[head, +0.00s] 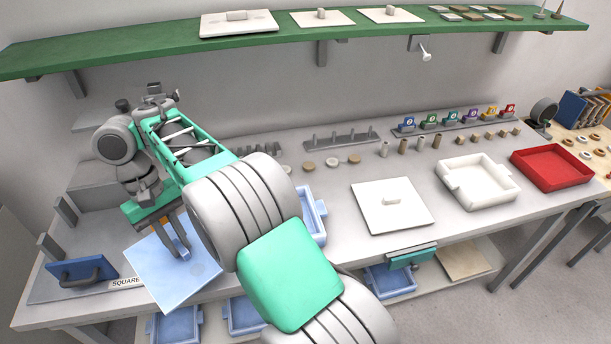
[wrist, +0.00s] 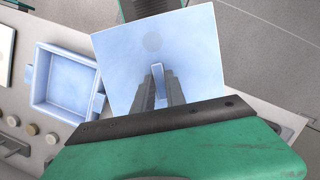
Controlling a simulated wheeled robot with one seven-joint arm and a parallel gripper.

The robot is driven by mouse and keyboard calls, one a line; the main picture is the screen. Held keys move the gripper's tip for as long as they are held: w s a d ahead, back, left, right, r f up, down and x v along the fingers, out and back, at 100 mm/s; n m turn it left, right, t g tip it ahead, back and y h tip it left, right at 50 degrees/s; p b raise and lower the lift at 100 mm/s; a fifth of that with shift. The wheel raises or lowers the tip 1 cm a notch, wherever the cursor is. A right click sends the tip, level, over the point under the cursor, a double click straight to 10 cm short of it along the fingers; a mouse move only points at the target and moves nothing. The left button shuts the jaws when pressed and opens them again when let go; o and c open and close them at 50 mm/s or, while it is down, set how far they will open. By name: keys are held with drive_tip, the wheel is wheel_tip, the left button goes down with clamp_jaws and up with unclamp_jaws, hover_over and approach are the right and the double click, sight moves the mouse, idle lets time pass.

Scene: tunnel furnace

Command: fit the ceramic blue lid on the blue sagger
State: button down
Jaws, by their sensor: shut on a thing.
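My gripper (head: 180,245) is shut on the upright handle of the square pale blue lid (head: 148,268). The lid is at the left part of the bench, near its front edge. In the wrist view the lid (wrist: 195,60) fills the middle, with its handle between the fingers of my gripper (wrist: 158,88). The blue sagger (head: 318,222) is on the bench right of the lid, mostly hidden behind my arm in the head view. In the wrist view the open sagger (wrist: 38,76) shows to the left of the lid, apart from it, and looks empty.
A white lid (head: 410,215), a white sagger (head: 478,185) and a red tray (head: 550,170) stand to the right. Small discs and cylinders line the back. A green shelf (head: 260,42) overhangs.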

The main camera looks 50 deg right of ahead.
drive_tip(key=s+d+m+t+y+p, duration=0.1)
drive_tip(key=s+d+m+t, duration=0.15)
drive_tip(key=d+m, duration=1.05)
drive_tip(key=s+d+m+t+y+p, duration=0.1)
drive_tip(key=s+d+m+t+y, duration=0.15)
drive_tip(key=d+m, duration=1.1)
drive_tip(key=f+b, duration=0.1)
drive_tip(key=b, duration=0.1)
drive_tip(key=d+f+n+b, duration=0.1)
drive_tip(key=f+n+h+b, duration=0.1)
drive_tip(key=b, duration=0.1)
drive_tip(key=shift+w+d+f+b, duration=0.25)
drive_tip(key=shift+w+b, duration=0.05)
drive_tip(key=shift+w, duration=0.1)
drive_tip(key=shift+w+a+r+p, duration=0.1)
drive_tip(key=shift+r+p, duration=0.1)
drive_tip(key=shift+p, duration=0.35)
drive_tip(key=shift+f, duration=0.2)
drive_tip(key=shift+f+b, duration=0.9)
drive_tip(key=shift+f, duration=0.45)
drive_tip(key=shift+f, duration=0.7)
drive_tip(key=c, duration=1.3)
unclamp_jaws()
